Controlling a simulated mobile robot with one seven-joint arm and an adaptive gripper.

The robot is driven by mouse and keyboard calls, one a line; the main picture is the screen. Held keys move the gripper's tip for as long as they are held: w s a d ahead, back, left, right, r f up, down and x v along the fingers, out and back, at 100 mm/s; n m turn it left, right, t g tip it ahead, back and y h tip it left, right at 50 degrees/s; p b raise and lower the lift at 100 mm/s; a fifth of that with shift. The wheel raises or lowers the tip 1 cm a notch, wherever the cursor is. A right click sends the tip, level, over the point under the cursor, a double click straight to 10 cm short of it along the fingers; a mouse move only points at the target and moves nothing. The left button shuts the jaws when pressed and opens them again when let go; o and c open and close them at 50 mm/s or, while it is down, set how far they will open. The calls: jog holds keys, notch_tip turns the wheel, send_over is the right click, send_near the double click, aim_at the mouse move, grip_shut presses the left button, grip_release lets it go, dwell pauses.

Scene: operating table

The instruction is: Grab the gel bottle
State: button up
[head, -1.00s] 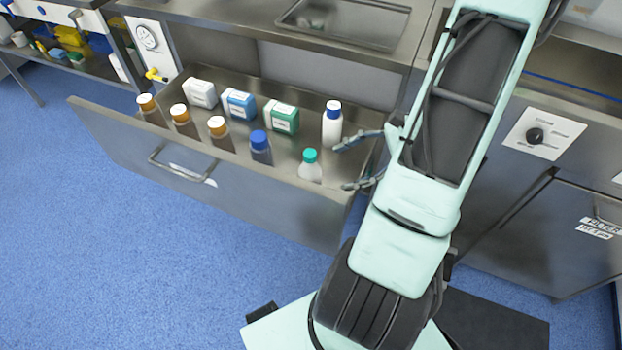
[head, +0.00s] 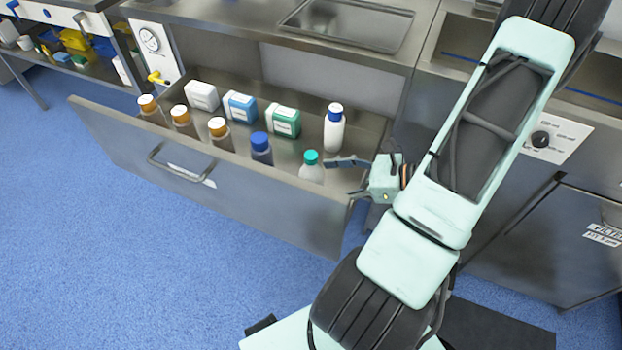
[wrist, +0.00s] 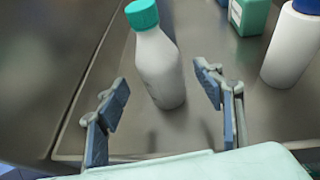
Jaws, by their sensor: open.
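A white bottle with a teal cap (head: 311,172) stands upright at the front right of the open drawer. A taller white bottle with a blue cap (head: 334,133) stands behind it to the right. I cannot read on either one whether it is the gel bottle. My gripper (head: 342,179) is open and empty at the drawer's right end, its fingers pointing left toward the teal-capped bottle. In the wrist view, that bottle (wrist: 160,68) is ahead between the spread fingers (wrist: 163,84), apart from both. The blue-capped bottle (wrist: 292,48) is to the right, outside them.
The open metal drawer (head: 240,209) also holds brown bottles with orange caps (head: 183,121), a dark bottle with a blue cap (head: 261,149), and white, blue and green boxes (head: 284,121). Its front panel is a raised edge. The counter with a sink (head: 350,22) is behind.

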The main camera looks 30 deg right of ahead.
aim_at(312, 178)
jog(key=x, duration=0.4)
jog(key=shift+w+a+b, duration=0.1)
jog(key=shift+w+b, duration=0.15)
jog(key=shift+b, duration=0.15)
jog(key=shift+c, duration=0.5)
jog(key=c, duration=1.4)
